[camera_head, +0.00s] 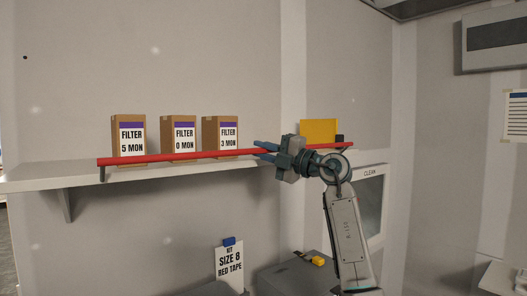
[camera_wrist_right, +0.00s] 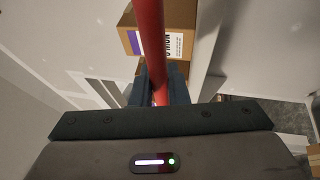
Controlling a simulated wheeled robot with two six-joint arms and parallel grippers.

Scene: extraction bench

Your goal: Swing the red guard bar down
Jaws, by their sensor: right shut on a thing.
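The red guard bar (camera_head: 180,156) runs nearly level along the front of the wall shelf, across the lower part of the filter boxes. My right gripper (camera_head: 266,149) is shut on the bar, right of the boxes. In the right wrist view the bar (camera_wrist_right: 149,40) passes between the fingers of the right gripper (camera_wrist_right: 158,88). The bar's right end shows beyond my right wrist, near a dark block (camera_head: 340,139). My left gripper is in neither view.
Three filter boxes stand on the shelf (camera_head: 40,181): 5 MON (camera_head: 130,138), 0 MON (camera_head: 180,137) and 3 MON (camera_head: 221,136). A yellow panel (camera_head: 318,131) is behind my wrist. Below are a kit sign (camera_head: 229,263) and a yellow item (camera_head: 317,261) on a grey box.

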